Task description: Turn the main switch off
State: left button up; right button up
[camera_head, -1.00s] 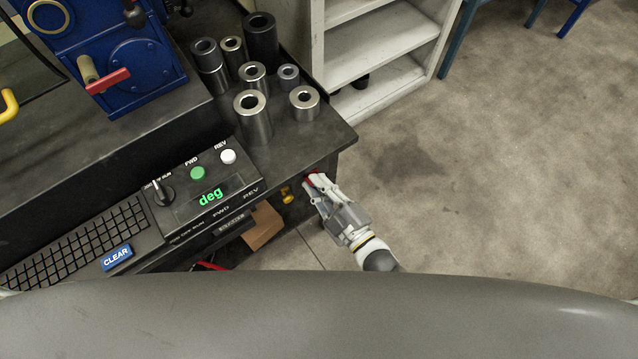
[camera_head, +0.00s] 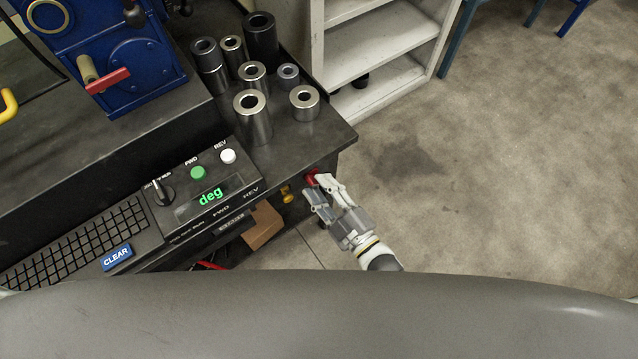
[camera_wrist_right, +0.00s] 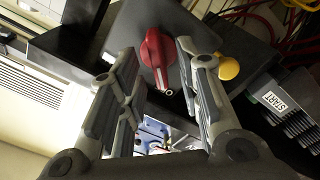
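The main switch, a red rotary knob (camera_wrist_right: 155,58), is on a dark panel in the right wrist view. In the head view the red knob (camera_head: 311,177) shows on the bench's side, partly hidden by my right gripper (camera_head: 316,185). In the right wrist view, my right gripper (camera_wrist_right: 157,50) is open, with one finger on each side of the knob. Gaps show between the knob and both fingers; I cannot tell how deep the fingertips reach. My left gripper is not in view.
A yellow knob (camera_wrist_right: 228,67) sits close to the right finger. A START button (camera_wrist_right: 276,101) and red and yellow cables are farther right. On the bench stand several metal sockets (camera_head: 253,117) and a control box (camera_head: 206,193). The floor (camera_head: 500,180) to the right is clear.

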jog(key=v, duration=1)
jog(key=shift+s+d, duration=0.2)
jog(key=shift+s, duration=0.1)
jog(key=s+d+f+m+g+h, duration=0.2)
jog(key=d+f+m+h, duration=0.15)
jog(key=f, duration=0.45)
jog(key=s+d+f+m+g+h+p, duration=0.15)
jog(key=d+f, duration=0.25)
jog(key=f, duration=0.5)
jog(key=s+d+f+m+g+h+b, duration=0.1)
jog(key=s+d+f+m+g+h, duration=0.15)
jog(key=f, duration=0.55)
jog(key=s+d+f+m+g+h, duration=0.1)
jog(key=s+d+f+m+g, duration=0.1)
jog(key=s+f, duration=0.2)
jog(key=s+d+f+m+g+h, duration=0.1)
jog(key=s+d+f+m+g, duration=0.1)
jog(key=s, duration=0.5)
jog(key=s+d+f+m+g+h+p, duration=0.1)
jog(key=s+d+f+m+g, duration=0.1)
jog(key=s+f, duration=0.3)
jog(key=shift+s+d+f+g, duration=0.4)
jog(key=shift+s+g, duration=0.2)
jog(key=shift+g, duration=0.2)
jog(key=shift+m, duration=0.25)
